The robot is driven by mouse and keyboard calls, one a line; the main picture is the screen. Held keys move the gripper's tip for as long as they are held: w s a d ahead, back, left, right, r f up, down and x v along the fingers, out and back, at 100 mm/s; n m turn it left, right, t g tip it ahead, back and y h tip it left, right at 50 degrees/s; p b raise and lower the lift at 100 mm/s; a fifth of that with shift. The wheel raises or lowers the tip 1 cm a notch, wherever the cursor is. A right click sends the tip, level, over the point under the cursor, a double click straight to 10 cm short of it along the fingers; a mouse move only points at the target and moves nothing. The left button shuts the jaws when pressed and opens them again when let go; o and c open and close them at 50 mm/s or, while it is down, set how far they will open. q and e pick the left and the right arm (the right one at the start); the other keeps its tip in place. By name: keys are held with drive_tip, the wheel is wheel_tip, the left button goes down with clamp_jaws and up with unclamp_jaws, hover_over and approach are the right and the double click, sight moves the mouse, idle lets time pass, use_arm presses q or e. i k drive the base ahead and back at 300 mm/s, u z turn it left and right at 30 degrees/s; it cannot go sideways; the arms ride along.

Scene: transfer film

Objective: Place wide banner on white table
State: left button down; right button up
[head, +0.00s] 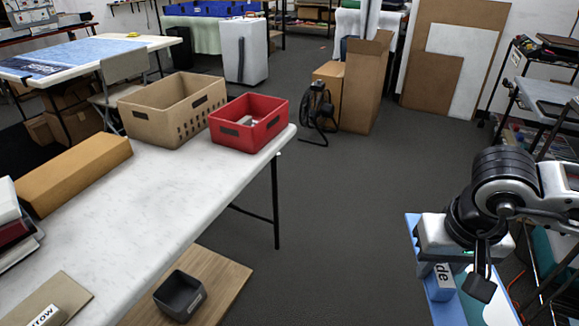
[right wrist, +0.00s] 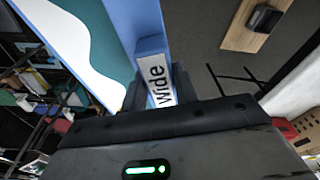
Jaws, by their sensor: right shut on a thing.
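My right gripper (head: 462,262) is at the lower right of the head view, shut on the wide banner (head: 437,306). The banner has a blue edge, a white and teal face and a white label reading "wide". The right wrist view shows the banner (right wrist: 148,22) with its label between the fingers. Its far end runs out of both views. The white table (head: 180,205) is at the left of the head view, with bare floor between it and the banner. Its edge also shows in the right wrist view (right wrist: 296,88). My left gripper is not in view.
On the white table stand a tan crate (head: 150,125), a red bin (head: 235,138) and a long cardboard box (head: 75,172). The table's middle is clear. A dark tray (head: 180,292) sits on a low wooden board (head: 225,285). A cluttered shelf is at the right.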

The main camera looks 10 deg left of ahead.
sight(148, 216)
drive_tip(key=i, duration=0.85)
drive_tip(key=u, duration=2.8)
